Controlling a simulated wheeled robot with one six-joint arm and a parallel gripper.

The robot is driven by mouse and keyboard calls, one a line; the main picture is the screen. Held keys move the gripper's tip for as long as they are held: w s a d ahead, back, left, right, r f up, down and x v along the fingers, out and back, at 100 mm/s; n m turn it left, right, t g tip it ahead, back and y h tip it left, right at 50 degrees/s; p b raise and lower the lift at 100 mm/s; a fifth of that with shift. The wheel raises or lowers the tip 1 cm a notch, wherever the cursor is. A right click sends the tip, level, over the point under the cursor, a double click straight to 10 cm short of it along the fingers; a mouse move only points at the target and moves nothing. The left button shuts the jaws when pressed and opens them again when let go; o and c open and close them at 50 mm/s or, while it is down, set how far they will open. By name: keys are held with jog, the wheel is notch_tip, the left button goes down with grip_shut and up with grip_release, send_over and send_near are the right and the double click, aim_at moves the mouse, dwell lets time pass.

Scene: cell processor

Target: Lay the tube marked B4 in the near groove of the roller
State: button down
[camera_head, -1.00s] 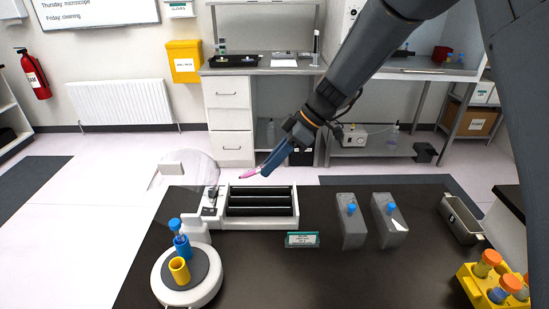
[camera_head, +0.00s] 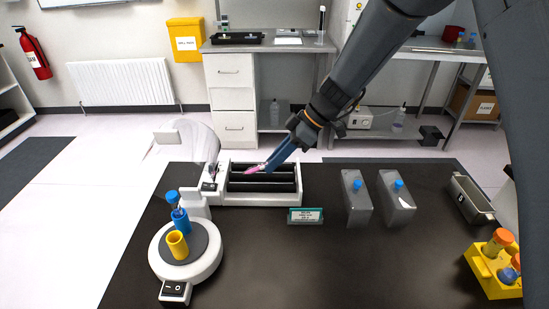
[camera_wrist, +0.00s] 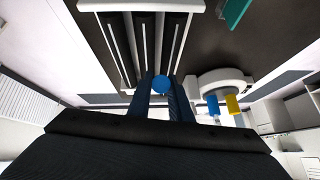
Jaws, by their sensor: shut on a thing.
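My gripper (camera_head: 275,159) is shut on a tube (camera_head: 255,168) with pink contents, held tilted over the roller. The tube's mark cannot be read. In the wrist view its blue cap (camera_wrist: 161,85) shows between the two fingers (camera_wrist: 160,107), and the rest of the tube is hidden. The roller (camera_head: 262,201) has a white frame and dark rollers with grooves between them. It also shows in the wrist view (camera_wrist: 140,5), beyond the fingertips. Whether the tube touches the rollers cannot be told.
Left of the roller is a round white device (camera_head: 160,262) holding blue and yellow tubes. A green-framed sign (camera_head: 306,216) stands in front of the roller. The front middle is clear.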

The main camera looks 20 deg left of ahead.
jog(key=c, duration=1.5)
grip_release()
jog(key=shift+c, duration=0.2)
jog(key=shift+r, duration=0.1)
jog(key=b+v, duration=0.2)
jog(key=v, duration=0.5)
jog(key=shift+d+r, duration=0.15)
jog(key=shift+r, duration=0.15)
